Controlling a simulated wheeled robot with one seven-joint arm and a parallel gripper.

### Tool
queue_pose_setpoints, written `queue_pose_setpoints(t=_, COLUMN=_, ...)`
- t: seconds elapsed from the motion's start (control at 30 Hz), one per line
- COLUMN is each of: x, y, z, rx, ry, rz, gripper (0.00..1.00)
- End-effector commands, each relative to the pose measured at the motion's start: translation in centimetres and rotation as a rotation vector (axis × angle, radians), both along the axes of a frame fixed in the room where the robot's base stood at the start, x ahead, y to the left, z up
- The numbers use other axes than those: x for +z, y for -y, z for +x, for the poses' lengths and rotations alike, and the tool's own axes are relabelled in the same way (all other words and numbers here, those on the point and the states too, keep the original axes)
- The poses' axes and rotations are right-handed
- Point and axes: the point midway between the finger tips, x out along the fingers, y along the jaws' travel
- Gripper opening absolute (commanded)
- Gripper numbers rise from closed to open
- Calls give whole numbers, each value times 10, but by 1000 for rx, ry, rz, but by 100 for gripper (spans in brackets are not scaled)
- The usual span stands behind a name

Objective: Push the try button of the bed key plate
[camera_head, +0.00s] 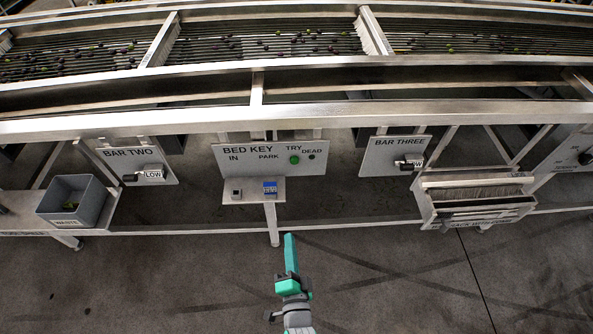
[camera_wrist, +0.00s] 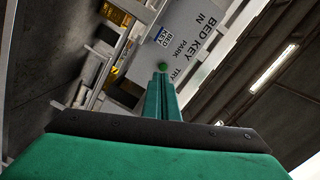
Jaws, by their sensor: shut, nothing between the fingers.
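The bed key plate (camera_head: 222,163) is a grey panel on the sizer's front, lettered BED KEY, IN, PARK, TRY and DEAD. Its green try button (camera_head: 294,160) sits under the word TRY, with a small dark dot (camera_head: 311,156) under DEAD. My gripper (camera_head: 289,238) is shut and empty, in front of and below the plate in the head view. In the wrist view the plate (camera_wrist: 203,62) appears turned, and the green button (camera_wrist: 163,67) shows just beyond the tips of my shut fingers (camera_wrist: 161,78). A gap between them cannot be judged there.
A shelf below the plate holds a blue key block (camera_head: 270,187) and a small dark socket (camera_head: 236,194). The bar two plate (camera_head: 122,155) and grey bin (camera_head: 100,205) are left; the bar three plate (camera_head: 378,158) and a brush rack (camera_head: 428,183) are right. The floor in front is clear.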

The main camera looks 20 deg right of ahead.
Motion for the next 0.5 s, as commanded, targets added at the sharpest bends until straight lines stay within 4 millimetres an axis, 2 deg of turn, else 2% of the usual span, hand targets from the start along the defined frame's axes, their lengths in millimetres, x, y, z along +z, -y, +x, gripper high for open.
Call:
queue_pose_setpoints(t=0.03, x=4, y=12, z=20, rx=-18, ry=34, rz=66, gripper=0)
queue_pose_setpoints(t=0.2, x=14, y=41, z=64, rx=-54, ry=117, rz=268, gripper=0)
queue_pose_setpoints(t=0.33, x=20, y=54, z=84, rx=-66, ry=153, rz=356, gripper=0)
queue_pose_setpoints(t=0.5, x=22, y=59, z=91, rx=-68, ry=168, rz=398, gripper=0)
